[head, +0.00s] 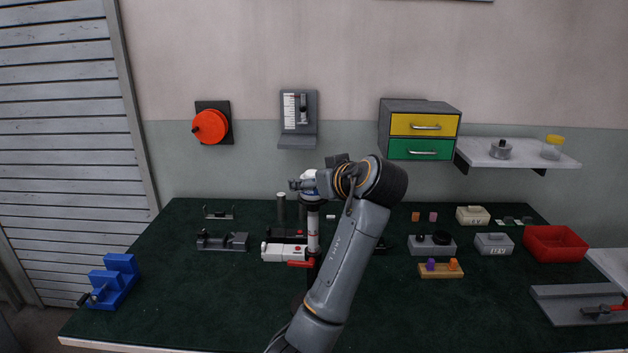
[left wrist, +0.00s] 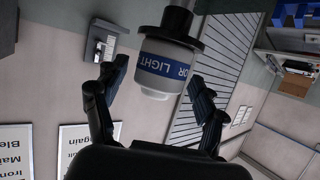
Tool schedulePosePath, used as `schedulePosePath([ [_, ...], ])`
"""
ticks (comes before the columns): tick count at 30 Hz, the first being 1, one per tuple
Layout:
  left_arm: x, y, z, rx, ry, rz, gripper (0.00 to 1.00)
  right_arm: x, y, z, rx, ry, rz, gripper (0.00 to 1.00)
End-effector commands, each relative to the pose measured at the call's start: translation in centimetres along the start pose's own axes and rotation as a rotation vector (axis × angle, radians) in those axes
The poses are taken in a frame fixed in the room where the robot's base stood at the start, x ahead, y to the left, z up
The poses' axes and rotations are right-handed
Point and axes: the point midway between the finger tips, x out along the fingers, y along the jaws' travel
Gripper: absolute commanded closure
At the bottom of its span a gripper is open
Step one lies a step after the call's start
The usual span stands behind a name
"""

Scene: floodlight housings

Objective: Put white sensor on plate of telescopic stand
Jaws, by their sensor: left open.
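The white sensor (left wrist: 160,65), with a blue band lettered "LIGHT", sits against a round black plate (left wrist: 182,23) in the left wrist view, which appears turned over. My left gripper (head: 298,185) is at the stand's top. In the left wrist view its fingers (left wrist: 156,78) are spread, one on each side of the sensor, with gaps between. My right gripper is not in view.
My arm hides part of the table's middle. A white and red device (head: 283,252) lies left of the stand, and a grey vise-like tool (head: 222,242) farther left.

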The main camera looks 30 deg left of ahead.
Motion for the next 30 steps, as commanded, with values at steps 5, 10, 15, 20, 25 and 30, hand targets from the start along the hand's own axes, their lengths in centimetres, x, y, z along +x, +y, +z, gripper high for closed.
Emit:
schedulePosePath([
  [5, -0.8, 0.1, -0.2, -0.001, 0.001, 0.002, 0.29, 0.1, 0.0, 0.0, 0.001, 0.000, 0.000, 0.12],
  [10, -3.8, 0.1, 0.0, -0.004, 0.000, 0.007, 0.29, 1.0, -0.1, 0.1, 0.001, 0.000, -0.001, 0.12],
  [15, -7.6, 0.1, -0.1, -0.002, 0.001, 0.006, 0.29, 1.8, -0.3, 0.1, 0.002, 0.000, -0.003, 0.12],
  [20, -10.4, 0.1, -0.1, -0.002, 0.001, 0.004, 0.29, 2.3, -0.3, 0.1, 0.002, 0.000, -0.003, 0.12],
  [25, -11.8, 0.1, -0.2, 0.000, 0.000, 0.001, 0.29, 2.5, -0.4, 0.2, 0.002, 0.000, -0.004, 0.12],
  [30, -12.2, 0.0, -0.2, 0.000, 0.000, 0.001, 0.29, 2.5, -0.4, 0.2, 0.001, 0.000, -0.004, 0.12],
])
